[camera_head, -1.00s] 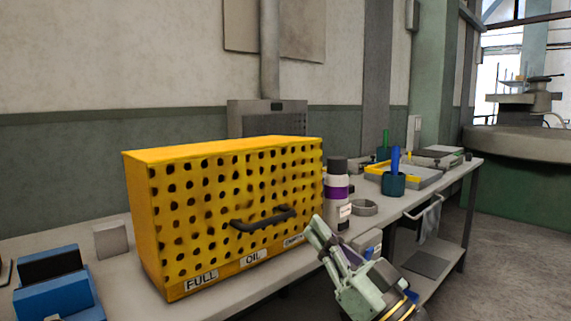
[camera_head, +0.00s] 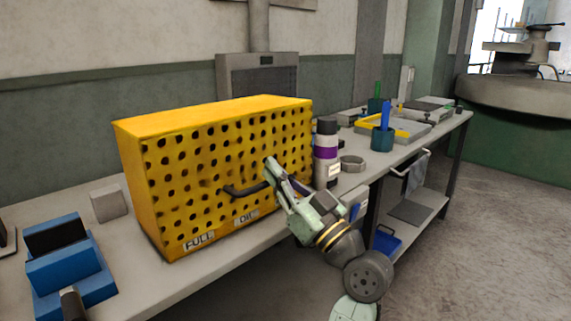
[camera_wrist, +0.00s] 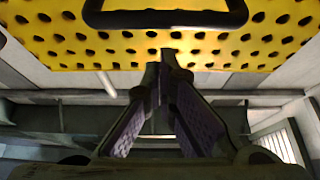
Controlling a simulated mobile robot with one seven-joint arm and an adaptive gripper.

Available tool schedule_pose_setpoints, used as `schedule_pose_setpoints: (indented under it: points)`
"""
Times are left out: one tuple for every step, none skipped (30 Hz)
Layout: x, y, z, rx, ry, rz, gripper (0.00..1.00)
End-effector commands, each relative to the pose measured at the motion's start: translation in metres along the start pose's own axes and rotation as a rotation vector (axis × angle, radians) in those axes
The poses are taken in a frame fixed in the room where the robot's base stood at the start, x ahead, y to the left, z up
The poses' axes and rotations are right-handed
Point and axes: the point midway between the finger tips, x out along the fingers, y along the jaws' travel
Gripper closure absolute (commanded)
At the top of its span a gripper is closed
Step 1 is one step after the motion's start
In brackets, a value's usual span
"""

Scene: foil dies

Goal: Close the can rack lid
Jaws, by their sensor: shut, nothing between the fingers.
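The can rack (camera_head: 210,113) is a yellow box on the bench, with a perforated front panel (camera_head: 222,152) standing upright as its lid. The panel looks flush with the box, with no gap that I can see. A dark bar handle (camera_head: 240,190) is on the panel; it also shows at the top of the wrist view (camera_wrist: 165,19). My gripper (camera_head: 268,163) is in front of the panel, by the right end of the handle. In the wrist view its fingers (camera_wrist: 166,54) meet at the tips, with nothing between them. I cannot tell whether they touch the panel.
A dark bottle with a purple band (camera_head: 326,153) stands just right of the rack. A blue device (camera_head: 65,266) is at the left on the bench (camera_head: 130,270). A ring (camera_head: 352,163), a teal cup (camera_head: 382,139) and a yellow tray (camera_head: 408,128) are farther right.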

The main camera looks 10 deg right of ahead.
Motion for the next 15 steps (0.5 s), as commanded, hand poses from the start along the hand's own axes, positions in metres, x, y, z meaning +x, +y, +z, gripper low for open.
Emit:
schedule_pose_setpoints:
  points:
    - [-0.0017, 0.0001, 0.0044, 0.001, 0.000, 0.001, 1.00]
    - [-0.0025, 0.0001, 0.0060, 0.001, 0.000, 0.001, 1.00]
    - [-0.0033, 0.0001, 0.0080, 0.000, 0.000, 0.001, 1.00]
    - [-0.0038, 0.0001, 0.0093, 0.000, 0.000, 0.001, 1.00]
    - [-0.0042, 0.0001, 0.0103, -0.001, 0.000, 0.001, 1.00]
    - [-0.0046, 0.0001, 0.0110, -0.002, 0.000, 0.001, 1.00]
    - [-0.0047, 0.0000, 0.0113, -0.002, 0.000, 0.001, 1.00]
    - [-0.0048, 0.0000, 0.0114, -0.002, 0.001, 0.001, 1.00]
    - [-0.0048, -0.0001, 0.0114, -0.002, 0.001, 0.001, 1.00]
    - [-0.0048, -0.0001, 0.0114, -0.002, 0.001, 0.001, 1.00]
    - [-0.0048, -0.0001, 0.0113, -0.002, 0.001, 0.001, 1.00]
    - [-0.0048, -0.0001, 0.0113, -0.002, 0.001, 0.001, 1.00]
    - [-0.0048, -0.0001, 0.0113, -0.002, 0.001, 0.001, 1.00]
    - [-0.0048, -0.0001, 0.0112, -0.002, 0.001, 0.000, 1.00]
    - [-0.0048, -0.0001, 0.0114, -0.002, 0.001, 0.000, 1.00]
